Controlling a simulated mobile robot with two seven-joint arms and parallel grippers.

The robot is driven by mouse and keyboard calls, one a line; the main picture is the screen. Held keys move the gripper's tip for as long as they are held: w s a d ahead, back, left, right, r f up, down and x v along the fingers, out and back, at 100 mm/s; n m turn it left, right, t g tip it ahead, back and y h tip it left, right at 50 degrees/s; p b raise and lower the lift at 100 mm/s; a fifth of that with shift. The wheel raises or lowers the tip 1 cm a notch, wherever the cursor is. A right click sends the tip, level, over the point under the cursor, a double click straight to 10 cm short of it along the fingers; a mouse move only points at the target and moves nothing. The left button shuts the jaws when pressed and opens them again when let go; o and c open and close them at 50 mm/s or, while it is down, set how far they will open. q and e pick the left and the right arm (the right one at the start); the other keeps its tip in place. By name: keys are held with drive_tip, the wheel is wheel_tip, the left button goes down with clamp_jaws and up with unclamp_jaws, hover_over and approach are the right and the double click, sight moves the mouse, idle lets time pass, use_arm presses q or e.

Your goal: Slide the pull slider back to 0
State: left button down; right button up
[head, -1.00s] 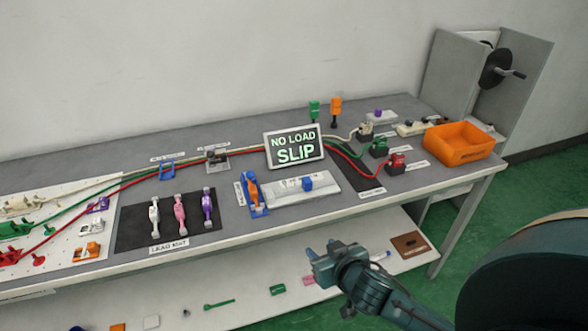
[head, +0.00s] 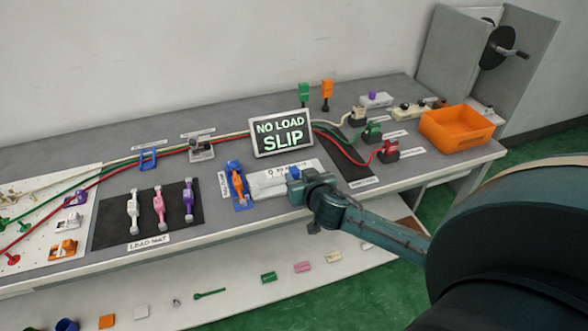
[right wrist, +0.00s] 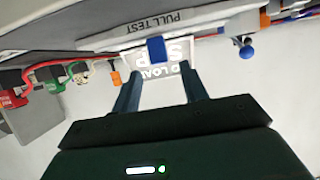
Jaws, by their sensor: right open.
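The pull slider is a blue block (head: 293,173) on a white scale plate (head: 262,182) near the table's front edge. My right gripper (head: 298,186) is at the plate's right front part, close to the block and partly covering the plate. In the right wrist view my right gripper (right wrist: 160,80) is open, with the block seen between the fingers and beyond their tips. No contact shows. The scale numbers are too small to read. My left gripper is not in view.
A screen (head: 281,134) reading NO LOAD SLIP stands behind the plate. A blue fixture with an orange lever (head: 238,184) is just left of it. Cables and red and green connectors (head: 388,152) lie to the right, near an orange bin (head: 457,130).

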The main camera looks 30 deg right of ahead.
sight(295, 170)
drive_tip(key=shift+x, duration=2.8)
drive_tip(key=c, duration=0.8)
drive_tip(key=shift+w+a+b, duration=0.2)
drive_tip(key=shift+a, duration=0.75)
drive_tip(key=shift+w+a+b, duration=0.2)
drive_tip(key=shift+a+b, duration=0.05)
drive_tip(key=shift+a, duration=0.7)
drive_tip(key=shift+w+a+b, duration=0.2)
drive_tip(key=shift+a, duration=0.7)
drive_tip(key=shift+c, duration=0.2)
drive_tip(key=o, duration=0.8)
drive_tip(key=shift+a, duration=0.1)
drive_tip(key=shift+o, duration=0.2)
drive_tip(key=shift+r, duration=0.1)
